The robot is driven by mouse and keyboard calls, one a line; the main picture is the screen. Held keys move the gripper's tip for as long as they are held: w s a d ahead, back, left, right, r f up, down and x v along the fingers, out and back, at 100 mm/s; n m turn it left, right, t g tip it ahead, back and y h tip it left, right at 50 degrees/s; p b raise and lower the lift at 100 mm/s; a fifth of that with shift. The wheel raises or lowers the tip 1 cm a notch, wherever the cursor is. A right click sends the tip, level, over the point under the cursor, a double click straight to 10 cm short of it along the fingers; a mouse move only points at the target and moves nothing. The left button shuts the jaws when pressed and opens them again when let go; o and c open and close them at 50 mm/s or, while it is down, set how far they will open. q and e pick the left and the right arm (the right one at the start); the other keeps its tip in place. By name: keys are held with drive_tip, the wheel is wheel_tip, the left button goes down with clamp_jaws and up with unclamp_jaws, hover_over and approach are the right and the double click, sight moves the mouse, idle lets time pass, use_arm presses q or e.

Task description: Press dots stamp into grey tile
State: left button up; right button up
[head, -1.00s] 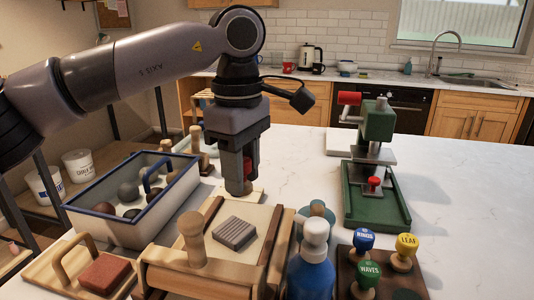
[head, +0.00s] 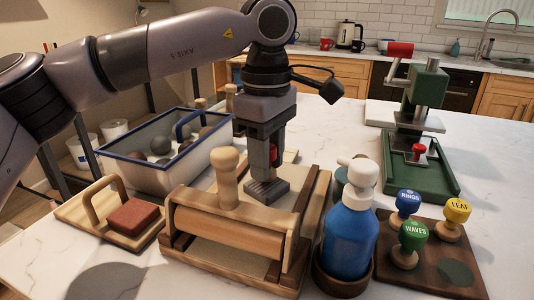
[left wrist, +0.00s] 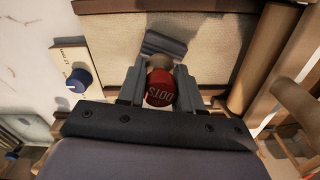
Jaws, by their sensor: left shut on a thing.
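My left gripper (head: 264,165) is shut on the red dots stamp (head: 273,153), over the slab board. The stamp's red top with the word DOTS shows between the fingers in the left wrist view (left wrist: 160,90). The grey tile (head: 267,192) lies on the pale slab surface right below the fingers. In the left wrist view the grey tile (left wrist: 163,44) shows just beyond the stamp. The stamp's lower face is hidden, so I cannot tell whether it touches the tile. My right gripper is not in view.
A wooden roller (head: 228,235) is in front of the tile. A blue bottle (head: 349,240) stands to its right, beside a stamp rack (head: 440,279) with rings, leaf and waves stamps. A green press (head: 428,180) stands behind.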

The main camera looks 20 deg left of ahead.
use_arm(q)
drive_tip(key=shift+f+b, duration=0.4)
drive_tip(key=shift+f, duration=0.4)
idle(1.0)
drive_tip(key=shift+r+p, duration=2.85)
drive_tip(key=shift+r, duration=0.25)
